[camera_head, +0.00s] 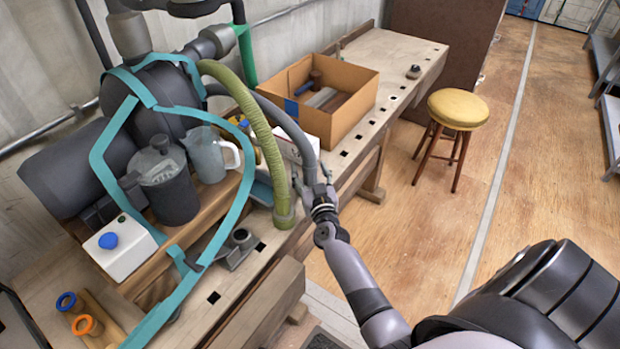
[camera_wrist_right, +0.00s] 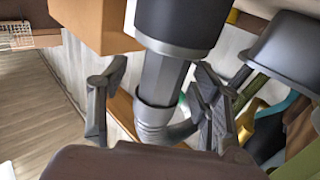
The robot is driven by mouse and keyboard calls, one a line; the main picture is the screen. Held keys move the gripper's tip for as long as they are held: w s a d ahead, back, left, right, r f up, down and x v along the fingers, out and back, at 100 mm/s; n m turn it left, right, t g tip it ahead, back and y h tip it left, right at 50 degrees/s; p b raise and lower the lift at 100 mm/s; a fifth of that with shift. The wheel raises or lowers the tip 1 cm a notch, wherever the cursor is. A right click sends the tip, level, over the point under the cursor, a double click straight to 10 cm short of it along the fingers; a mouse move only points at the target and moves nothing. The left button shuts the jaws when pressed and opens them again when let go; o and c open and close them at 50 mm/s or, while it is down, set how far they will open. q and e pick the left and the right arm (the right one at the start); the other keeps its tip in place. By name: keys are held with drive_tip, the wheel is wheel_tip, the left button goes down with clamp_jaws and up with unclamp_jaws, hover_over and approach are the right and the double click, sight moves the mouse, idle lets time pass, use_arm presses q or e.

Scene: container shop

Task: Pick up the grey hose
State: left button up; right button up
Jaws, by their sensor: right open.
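The grey hose (camera_head: 285,122) arches from the machine at the back left and hangs down in front of the bench, to the right of a green ribbed hose (camera_head: 250,112). My right gripper (camera_head: 316,190) is at its lower end, fingers pointing up around it. In the right wrist view, the grey hose (camera_wrist_right: 162,78) with its dark cuff stands between the two spread fingers of my right gripper (camera_wrist_right: 160,90). The fingers are open, with gaps visible beside the hose. My left gripper is not in view.
The wooden bench (camera_head: 398,52) carries a cardboard box (camera_head: 350,118) with tools, a white box (camera_head: 296,142), a jug (camera_head: 207,155) and a dark pitcher (camera_head: 165,180). Teal straps (camera_head: 107,165) cross the machine. A yellow-topped stool (camera_head: 458,108) stands right. The wooden floor between is clear.

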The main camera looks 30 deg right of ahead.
clamp_jaws()
idle(0.6)
